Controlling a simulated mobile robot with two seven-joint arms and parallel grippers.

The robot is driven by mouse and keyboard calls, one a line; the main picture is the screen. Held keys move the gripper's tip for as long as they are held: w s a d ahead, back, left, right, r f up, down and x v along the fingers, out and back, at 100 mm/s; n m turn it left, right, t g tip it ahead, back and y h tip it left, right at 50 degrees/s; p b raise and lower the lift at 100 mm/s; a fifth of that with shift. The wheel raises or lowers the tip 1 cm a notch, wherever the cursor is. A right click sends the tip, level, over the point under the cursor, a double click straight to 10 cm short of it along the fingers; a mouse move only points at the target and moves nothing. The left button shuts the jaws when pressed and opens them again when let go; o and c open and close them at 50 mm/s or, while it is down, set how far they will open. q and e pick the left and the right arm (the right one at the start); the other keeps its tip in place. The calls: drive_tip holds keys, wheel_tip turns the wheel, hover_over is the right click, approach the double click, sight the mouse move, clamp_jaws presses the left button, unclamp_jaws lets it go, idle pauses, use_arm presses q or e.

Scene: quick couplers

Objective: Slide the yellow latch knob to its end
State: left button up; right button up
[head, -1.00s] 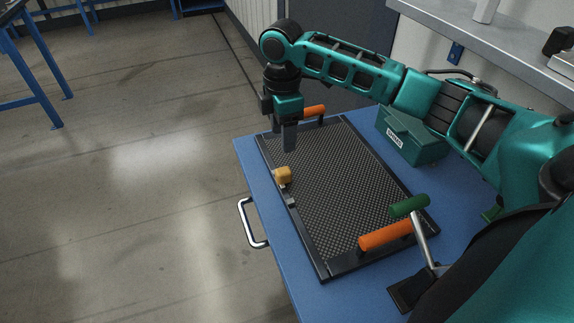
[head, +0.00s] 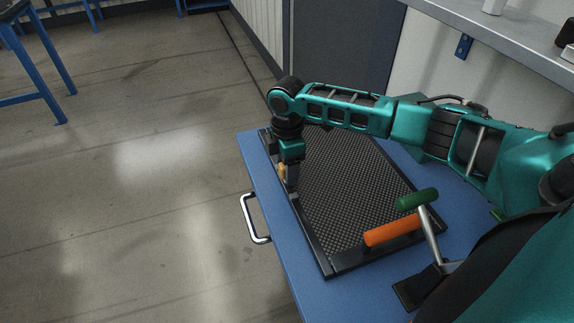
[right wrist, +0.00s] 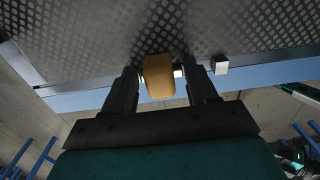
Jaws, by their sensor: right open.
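The yellow latch knob (head: 282,172) sits on the left edge rail of the black textured panel (head: 350,190). In the head view it is partly hidden by my right gripper (head: 291,184). In the right wrist view the knob (right wrist: 158,78) stands between the two fingers of the right gripper (right wrist: 163,74), nearer the left one. The fingers are open, one on each side, with a gap on the right; contact on the left is unclear. My left gripper is out of view.
The panel lies on a blue table (head: 290,270) with a metal handle (head: 252,220) on its left side. A grey shelf (head: 490,45) is at upper right.

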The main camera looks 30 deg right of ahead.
clamp_jaws()
idle(0.4)
